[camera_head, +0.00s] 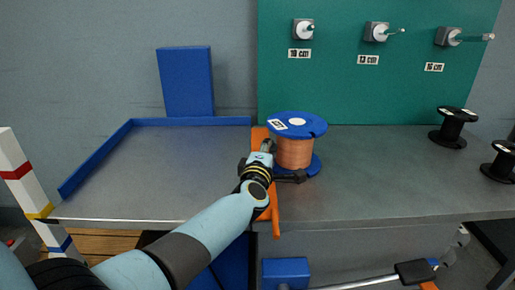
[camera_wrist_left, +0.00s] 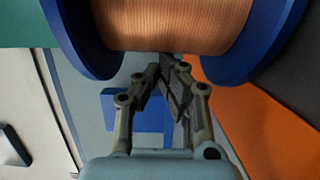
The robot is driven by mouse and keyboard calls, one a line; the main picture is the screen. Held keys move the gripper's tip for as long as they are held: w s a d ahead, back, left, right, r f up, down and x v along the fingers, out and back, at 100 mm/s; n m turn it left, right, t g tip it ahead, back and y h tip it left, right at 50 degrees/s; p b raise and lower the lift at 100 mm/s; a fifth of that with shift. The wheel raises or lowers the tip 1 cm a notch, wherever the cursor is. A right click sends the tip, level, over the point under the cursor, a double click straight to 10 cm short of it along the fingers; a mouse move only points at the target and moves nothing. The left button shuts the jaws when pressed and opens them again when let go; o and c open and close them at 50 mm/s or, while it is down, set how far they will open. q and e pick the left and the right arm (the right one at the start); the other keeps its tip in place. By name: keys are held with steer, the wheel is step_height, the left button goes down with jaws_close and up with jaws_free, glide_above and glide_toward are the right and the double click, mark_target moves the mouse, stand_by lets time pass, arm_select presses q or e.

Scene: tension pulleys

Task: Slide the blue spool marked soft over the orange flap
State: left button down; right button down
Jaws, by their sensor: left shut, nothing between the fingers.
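The blue spool (camera_head: 315,128) stands upright on the grey bench, wound with copper-coloured wire. A small white label is on its top flange, too small to read. The orange flap (camera_head: 275,215) runs across the bench just left of the spool and hangs over the front edge. My left gripper (camera_head: 267,147) is over the flap, at the spool's left side, shut and empty. In the left wrist view its fingertips (camera_wrist_left: 168,66) are close to the spool's wire (camera_wrist_left: 170,25); contact cannot be told. The orange flap (camera_wrist_left: 270,125) shows at right there.
A blue-edged tray area (camera_head: 190,121) lies left of the flap, bare inside. A green board (camera_head: 350,90) behind carries three pegs with cm labels. Two black spools (camera_head: 453,128) (camera_head: 503,162) stand at the right. A striped post (camera_head: 18,170) stands at far left.

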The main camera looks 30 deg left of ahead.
mark_target(299, 150)
arm_select(q)
steer(key=w+d, duration=0.1)
steer(key=d, duration=0.1)
steer(key=w+d+b, duration=0.1)
steer(key=d, duration=0.1)
steer(key=w+d, duration=0.1)
steer(key=d, duration=0.1)
steer(key=shift+w+d, duration=0.1)
steer(key=shift+w, duration=0.25)
steer(key=shift+w+d+b, duration=0.3)
steer(key=shift+d, duration=0.15)
steer(key=shift+r, duration=0.1)
